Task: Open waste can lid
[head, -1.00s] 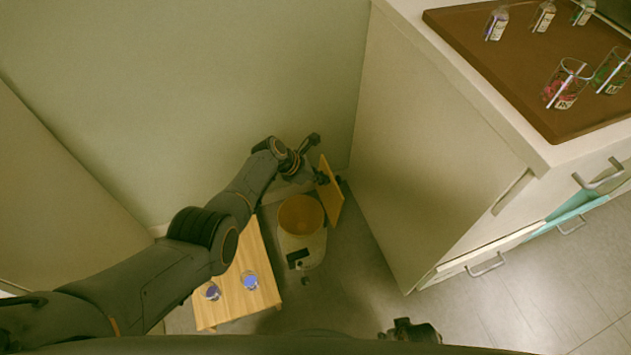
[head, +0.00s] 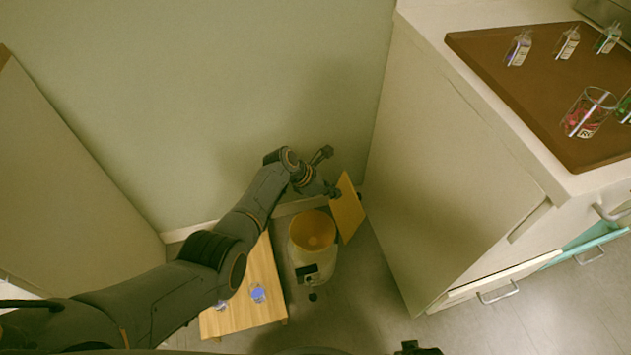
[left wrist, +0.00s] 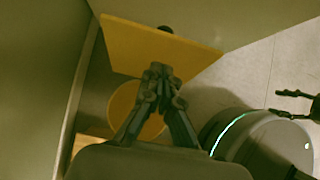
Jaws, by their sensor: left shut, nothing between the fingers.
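The waste can (head: 315,262) stands on the floor, a pale bin with an orange-brown inside; its opening is uncovered. Its orange-brown lid (head: 347,210) stands raised at the can's right side. My left gripper (head: 334,191) is shut and empty, close to the lid's upper left edge; I cannot tell if they touch. In the left wrist view, the shut fingertips (left wrist: 161,70) appear in front of the lid (left wrist: 140,45), with the can's round opening (left wrist: 124,104) partly hidden behind the fingers. My right gripper (left wrist: 280,102) shows at the right edge with its fingers apart.
A low wooden table (head: 240,312) with small blue-filled glasses stands left of the can. A white cabinet (head: 440,180) rises on the right, with a brown tray (head: 540,100) of bottles and glasses on top. A wall is behind. Floor at lower right is clear.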

